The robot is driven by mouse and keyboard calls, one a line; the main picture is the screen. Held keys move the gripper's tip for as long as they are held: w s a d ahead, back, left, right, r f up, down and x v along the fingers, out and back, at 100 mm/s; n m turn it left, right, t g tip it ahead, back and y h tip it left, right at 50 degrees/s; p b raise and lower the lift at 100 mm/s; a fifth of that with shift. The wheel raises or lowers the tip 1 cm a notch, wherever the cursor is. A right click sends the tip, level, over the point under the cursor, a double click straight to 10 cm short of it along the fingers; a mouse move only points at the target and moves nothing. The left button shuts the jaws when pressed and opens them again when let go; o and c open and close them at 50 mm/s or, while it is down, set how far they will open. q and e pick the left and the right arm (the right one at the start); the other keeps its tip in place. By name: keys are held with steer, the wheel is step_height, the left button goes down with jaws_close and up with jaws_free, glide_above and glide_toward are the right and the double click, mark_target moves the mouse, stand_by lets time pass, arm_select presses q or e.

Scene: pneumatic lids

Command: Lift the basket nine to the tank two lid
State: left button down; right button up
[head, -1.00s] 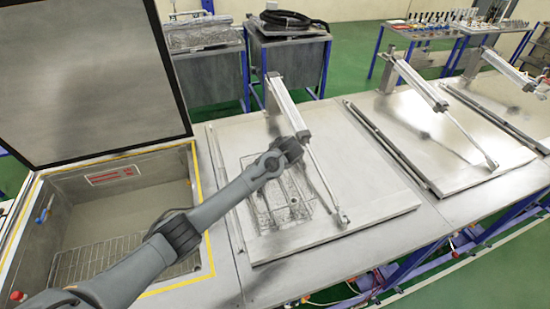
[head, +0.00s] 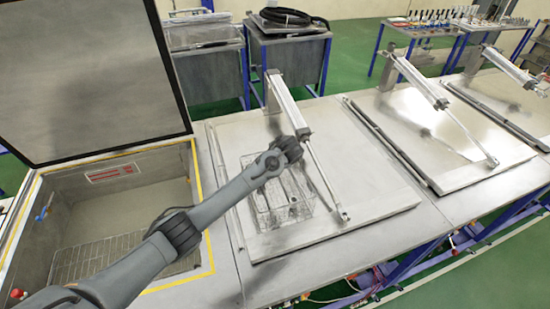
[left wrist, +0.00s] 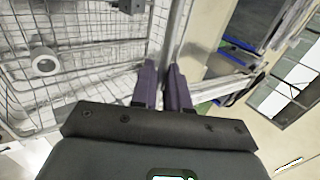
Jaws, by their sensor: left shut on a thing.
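The wire basket (head: 268,190) is over the closed flat metal lid (head: 370,195), taken as the tank two lid, right of the open tank. It also fills the left of the left wrist view (left wrist: 85,75), with a pale round ring-shaped part in it. A dark shadow lies on the lid below the basket; how large the gap is, I cannot tell. My left gripper (head: 288,152) is at the basket's upper side, its fingertips hidden in the head view. In the left wrist view its dark fingers (left wrist: 163,85) are close together, shut on the basket's edge. My right gripper is not in view.
An open tank (head: 110,205) with a raised lid (head: 90,80) stands at left, a wire rack inside. A pneumatic cylinder (head: 287,105) and its rod cross the lid close beside my gripper. Another closed lid (head: 440,140) lies to the right.

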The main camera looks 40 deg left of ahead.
arm_select(q)
steer(key=c, duration=1)
jaws_free()
steer(key=shift+c, duration=0.2)
steer(key=shift+f, duration=0.15)
steer(key=s+d+r+p, duration=0.1)
steer(key=r+p, duration=0.4)
steer(key=r, duration=0.5)
steer(key=s+d+r+p, duration=0.2)
steer(key=d+r+p, duration=0.2)
steer(key=r, duration=0.6)
steer(key=shift+s+d+r+p, duration=0.3)
steer(key=shift+d+r+p, duration=0.05)
steer(key=shift+p, duration=0.2)
